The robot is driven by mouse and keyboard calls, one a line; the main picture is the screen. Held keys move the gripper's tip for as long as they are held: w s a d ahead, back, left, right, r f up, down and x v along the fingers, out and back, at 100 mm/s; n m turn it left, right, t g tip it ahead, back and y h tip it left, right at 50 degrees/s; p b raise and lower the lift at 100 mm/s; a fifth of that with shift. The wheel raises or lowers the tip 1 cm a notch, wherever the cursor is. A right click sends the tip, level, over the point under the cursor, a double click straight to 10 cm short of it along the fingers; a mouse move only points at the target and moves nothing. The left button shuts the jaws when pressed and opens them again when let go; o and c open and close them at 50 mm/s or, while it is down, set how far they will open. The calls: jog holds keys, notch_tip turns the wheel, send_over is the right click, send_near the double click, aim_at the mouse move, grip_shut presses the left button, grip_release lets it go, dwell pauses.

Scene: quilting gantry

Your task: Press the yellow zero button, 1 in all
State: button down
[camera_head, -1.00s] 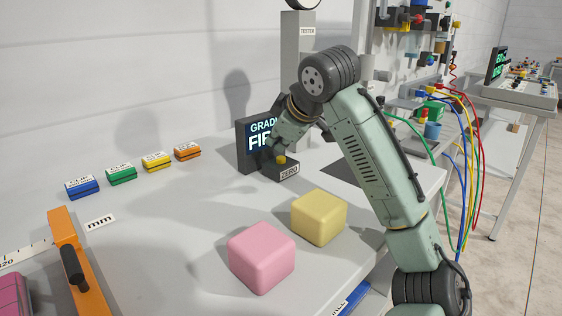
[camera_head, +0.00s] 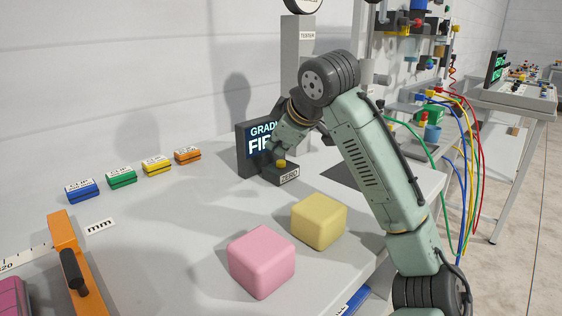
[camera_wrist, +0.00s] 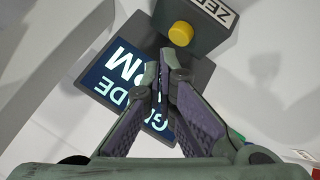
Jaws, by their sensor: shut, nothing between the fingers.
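The yellow button (camera_head: 281,163) is a short round knob on top of a dark box labelled ZERO (camera_head: 288,176). The box stands in front of a dark display (camera_head: 243,150) with lit lettering, partly hidden by my arm. In the wrist view the yellow button (camera_wrist: 181,34) shows just beyond my fingertips, with the box (camera_wrist: 205,38) around it. My gripper (camera_wrist: 163,62) is shut and empty, its tips close to the button in the picture. I cannot tell whether they touch it.
A yellow block (camera_head: 319,220) and a pink block (camera_head: 261,262) sit on the table in front of the box. Several coloured clips (camera_head: 122,178) line the back left. A grey tester column (camera_head: 305,60) rises behind my arm. An orange bar (camera_head: 72,255) lies at the left.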

jog(key=shift+f, duration=0.1)
jog(key=shift+f, duration=0.35)
jog(key=shift+f, duration=0.15)
dwell(0.5)
